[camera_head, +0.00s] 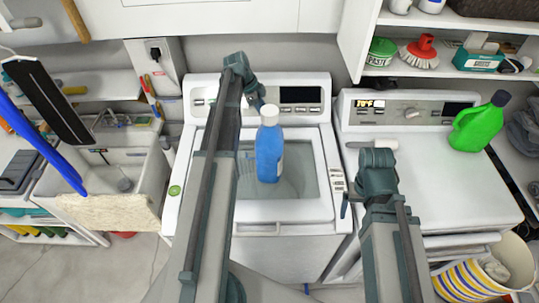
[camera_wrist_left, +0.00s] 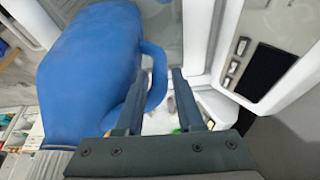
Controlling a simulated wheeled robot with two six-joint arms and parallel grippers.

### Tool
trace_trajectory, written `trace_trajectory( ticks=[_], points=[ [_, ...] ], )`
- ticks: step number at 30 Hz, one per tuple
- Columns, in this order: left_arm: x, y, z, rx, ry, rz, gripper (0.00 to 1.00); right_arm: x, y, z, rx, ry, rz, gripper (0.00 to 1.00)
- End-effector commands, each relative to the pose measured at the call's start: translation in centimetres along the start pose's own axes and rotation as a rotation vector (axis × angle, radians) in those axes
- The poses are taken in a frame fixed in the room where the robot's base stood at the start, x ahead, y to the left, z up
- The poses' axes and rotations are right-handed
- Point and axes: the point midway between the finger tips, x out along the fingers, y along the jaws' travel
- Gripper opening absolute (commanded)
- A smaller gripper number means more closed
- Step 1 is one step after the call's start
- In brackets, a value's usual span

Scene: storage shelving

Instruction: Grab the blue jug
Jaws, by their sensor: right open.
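The blue jug (camera_head: 269,155) with a white cap stands upright on the lid of the left white washing machine in the head view. In the left wrist view the jug (camera_wrist_left: 90,65) fills the left side, with its looped handle at its right. My left gripper (camera_wrist_left: 161,75) is open, with its two fingers apart around part of the handle. In the head view its fingers are largely hidden, with the wrist behind the jug's top. My right gripper (camera_head: 350,185) is open and empty, right of the jug near the gap between the machines.
A green jug (camera_head: 478,125) stands on the right machine (camera_head: 440,185). A sink (camera_head: 120,175) is at left. Shelves with a brush (camera_head: 420,55) and tubs are at upper right. A striped basket (camera_head: 465,283) sits at lower right. The right machine's top is mostly clear.

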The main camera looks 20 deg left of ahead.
Motion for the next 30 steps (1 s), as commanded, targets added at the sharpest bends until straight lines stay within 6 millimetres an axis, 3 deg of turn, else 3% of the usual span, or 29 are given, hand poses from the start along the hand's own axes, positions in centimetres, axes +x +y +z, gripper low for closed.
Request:
trace_trajectory(
  ticks=[10, 19, 25, 30],
  points=[
    [4.5, 0.1, 0.4, 0.001, 0.0, 0.0, 0.37, 4.3, -0.4, -0.3, 0.0, 0.001, 0.001, 0.94],
    [4.6, 0.1, 0.1, 0.0, 0.0, 0.0, 0.37, 4.3, -0.4, -0.3, -0.002, 0.001, 0.001, 0.94],
    [4.6, 0.1, 0.1, 0.0, 0.0, 0.0, 0.02, 4.3, -0.4, -0.3, -0.002, 0.001, 0.001, 0.94],
    [4.6, 0.1, 0.1, 0.0, 0.0, 0.0, 0.0, 4.3, -0.4, -0.3, -0.002, 0.001, 0.001, 0.94]
  ],
)
